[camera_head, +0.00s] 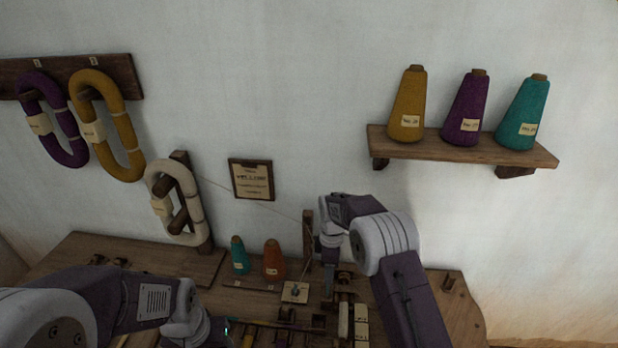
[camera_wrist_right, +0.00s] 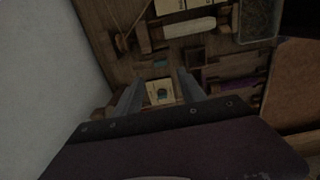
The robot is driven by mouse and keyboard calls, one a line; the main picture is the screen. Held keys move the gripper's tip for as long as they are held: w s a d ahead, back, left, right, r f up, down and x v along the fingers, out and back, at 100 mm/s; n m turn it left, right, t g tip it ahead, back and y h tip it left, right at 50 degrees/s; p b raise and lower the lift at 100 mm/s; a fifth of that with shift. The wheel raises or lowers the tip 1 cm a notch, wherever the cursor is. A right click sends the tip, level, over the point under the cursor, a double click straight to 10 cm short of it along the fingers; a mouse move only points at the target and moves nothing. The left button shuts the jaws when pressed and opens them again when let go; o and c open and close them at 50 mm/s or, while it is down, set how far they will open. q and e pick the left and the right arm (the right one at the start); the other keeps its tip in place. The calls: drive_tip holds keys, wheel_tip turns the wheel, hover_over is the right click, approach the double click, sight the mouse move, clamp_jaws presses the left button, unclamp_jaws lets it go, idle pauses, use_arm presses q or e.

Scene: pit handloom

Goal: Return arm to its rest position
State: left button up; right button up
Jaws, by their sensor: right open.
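My right arm (camera_head: 405,285) reaches up from the lower right over the wooden table, with its wrist bent down at the right of a dark upright post (camera_head: 308,235). In the right wrist view my right gripper (camera_wrist_right: 158,90) is open, its two fingers apart with nothing held between them. Beyond the fingers lies a small pale card with a dark round spot (camera_wrist_right: 160,92); a similar card shows in the head view (camera_head: 295,291). My left arm (camera_head: 130,300) comes in from the left, low over the table. Its fingers cannot be made out.
The wooden table (camera_head: 150,258) holds a teal cone (camera_head: 239,256), an orange cone (camera_head: 273,260) and several small wooden parts. A cream skein (camera_head: 160,205) hangs on a stand. A wall shelf (camera_head: 460,148) bears three yarn cones. Two skeins hang from a wall rail (camera_head: 122,75).

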wheel_tip(320, 180, up, 10)
drive_tip(key=d+t+p, duration=0.1)
drive_tip(key=d, duration=0.2)
drive_tip(key=s+d+r+m+p, duration=0.1)
drive_tip(key=s+d+r+m, duration=0.2)
drive_tip(key=s, duration=0.4)
drive_tip(key=s+f+m, duration=0.1)
drive_tip(key=s+m, duration=0.5)
drive_tip(key=s, duration=0.2)
drive_tip(key=s+f+m, duration=0.2)
drive_tip(key=s+m, duration=0.5)
drive_tip(key=s, duration=0.2)
drive_tip(key=shift+s+d+f+p, duration=0.2)
drive_tip(key=shift+d+f+p, duration=0.05)
drive_tip(key=shift+d+p, duration=0.2)
